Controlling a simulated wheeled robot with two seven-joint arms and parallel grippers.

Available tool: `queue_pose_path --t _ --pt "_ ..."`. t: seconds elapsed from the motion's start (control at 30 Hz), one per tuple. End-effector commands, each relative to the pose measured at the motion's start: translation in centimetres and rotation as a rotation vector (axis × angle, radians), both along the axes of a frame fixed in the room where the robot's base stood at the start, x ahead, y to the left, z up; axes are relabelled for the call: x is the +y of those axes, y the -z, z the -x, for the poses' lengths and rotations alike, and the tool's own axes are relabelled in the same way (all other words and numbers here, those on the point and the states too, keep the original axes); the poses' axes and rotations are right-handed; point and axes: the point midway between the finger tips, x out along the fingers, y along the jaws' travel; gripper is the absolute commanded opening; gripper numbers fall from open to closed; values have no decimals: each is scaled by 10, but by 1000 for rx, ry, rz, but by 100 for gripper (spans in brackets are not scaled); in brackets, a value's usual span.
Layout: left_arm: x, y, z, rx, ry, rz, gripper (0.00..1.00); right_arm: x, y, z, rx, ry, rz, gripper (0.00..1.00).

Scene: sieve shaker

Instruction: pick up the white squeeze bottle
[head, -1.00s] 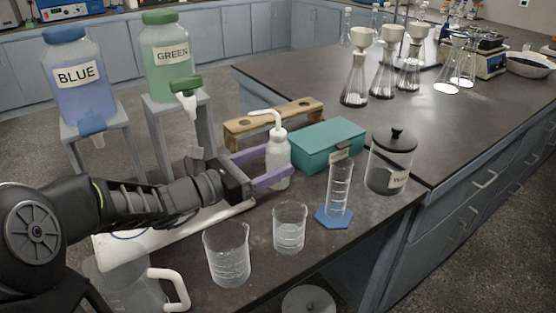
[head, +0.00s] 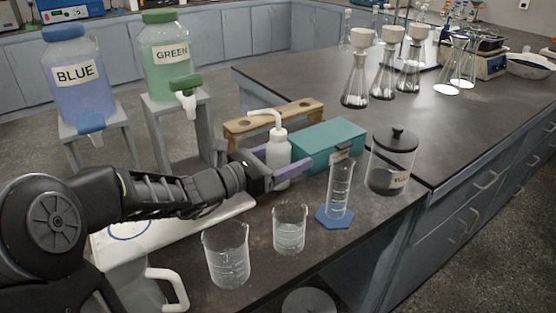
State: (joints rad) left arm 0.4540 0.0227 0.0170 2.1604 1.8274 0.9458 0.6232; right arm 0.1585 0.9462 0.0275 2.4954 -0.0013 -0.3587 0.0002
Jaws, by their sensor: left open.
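The white squeeze bottle (head: 278,150) stands upright on the dark bench, its bent white spout pointing left. My left gripper (head: 284,166) comes in from the left at the height of the bottle's body. Its purple fingers are open, one on the near side of the bottle and one on the far side, so the bottle stands between them. The near finger hides part of the bottle's lower body. I cannot tell whether either finger touches it. My right gripper is not in view.
A teal box (head: 328,145) stands just right of the bottle, and a wooden rack (head: 245,128) behind it. A graduated cylinder (head: 339,190), a beaker (head: 290,229), a larger beaker (head: 227,256) and a lidded jar (head: 391,162) stand nearby. A white board (head: 200,222) lies under my left arm.

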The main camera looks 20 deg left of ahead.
Motion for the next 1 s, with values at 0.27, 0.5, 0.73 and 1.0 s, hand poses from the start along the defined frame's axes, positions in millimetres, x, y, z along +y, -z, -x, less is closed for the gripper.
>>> queue_pose_path --t 0.27,0.5,0.73,1.0 --pt "0 0 0 0 0 0 71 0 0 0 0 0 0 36" --pt "0 0 0 0 0 0 51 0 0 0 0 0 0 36" --pt "0 -1 0 -2 0 0 37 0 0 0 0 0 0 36" --pt "0 -3 0 -2 0 0 37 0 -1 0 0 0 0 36"
